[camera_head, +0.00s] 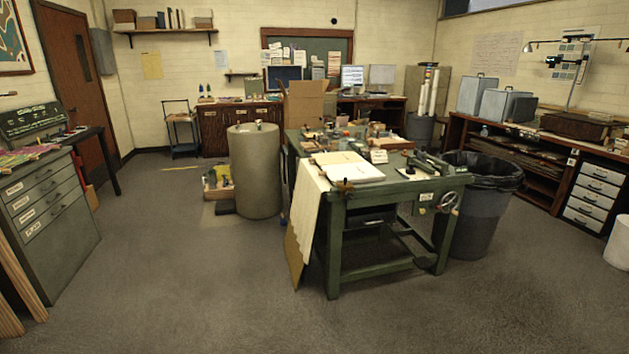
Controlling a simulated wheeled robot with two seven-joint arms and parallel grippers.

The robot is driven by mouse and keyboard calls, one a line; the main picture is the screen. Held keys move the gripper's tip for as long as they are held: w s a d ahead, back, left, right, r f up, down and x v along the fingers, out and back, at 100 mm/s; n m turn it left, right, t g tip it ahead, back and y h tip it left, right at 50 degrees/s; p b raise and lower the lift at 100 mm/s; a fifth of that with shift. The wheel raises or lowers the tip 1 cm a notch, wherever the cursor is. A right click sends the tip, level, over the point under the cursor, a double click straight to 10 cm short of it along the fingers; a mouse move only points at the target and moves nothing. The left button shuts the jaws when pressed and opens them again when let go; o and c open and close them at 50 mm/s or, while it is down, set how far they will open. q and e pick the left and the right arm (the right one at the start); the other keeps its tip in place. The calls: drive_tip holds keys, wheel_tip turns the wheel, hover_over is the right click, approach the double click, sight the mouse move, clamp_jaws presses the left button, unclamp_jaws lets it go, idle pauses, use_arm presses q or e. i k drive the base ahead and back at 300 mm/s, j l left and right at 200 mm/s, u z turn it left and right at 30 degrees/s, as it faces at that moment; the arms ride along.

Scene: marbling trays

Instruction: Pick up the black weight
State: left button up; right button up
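I cannot pick out the black weight for certain. Several small dark objects lie among the clutter on the green workbench (400,188) in the middle of the room, too small to tell apart. A dark elongated tool or fitting (430,162) lies near the bench's right end. A pale stack of sheets or boards (347,167) lies at its front left. Neither of my grippers shows in the head view.
A grey cylinder (254,175) stands left of the bench, and a black-lined bin (482,210) stands at its right. A drawer cabinet (48,210) is at the left; shelves and counters line the right wall. The grey floor (190,300) in front is clear.

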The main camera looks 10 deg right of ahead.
sight(410, 170)
drive_tip(key=i+l+z, duration=0.1)
drive_tip(key=i+z, duration=0.25)
drive_tip(key=i, duration=0.2)
drive_tip(key=i+z, duration=0.4)
drive_tip(key=i, duration=0.15)
drive_tip(key=i+j+z, duration=0.35)
drive_tip(key=i, duration=0.2)
drive_tip(key=i+l+z, duration=0.15)
drive_tip(key=i, duration=0.6)
drive_tip(key=i+l+z, duration=0.15)
drive_tip(key=i, duration=0.65)
drive_tip(key=l, duration=0.1)
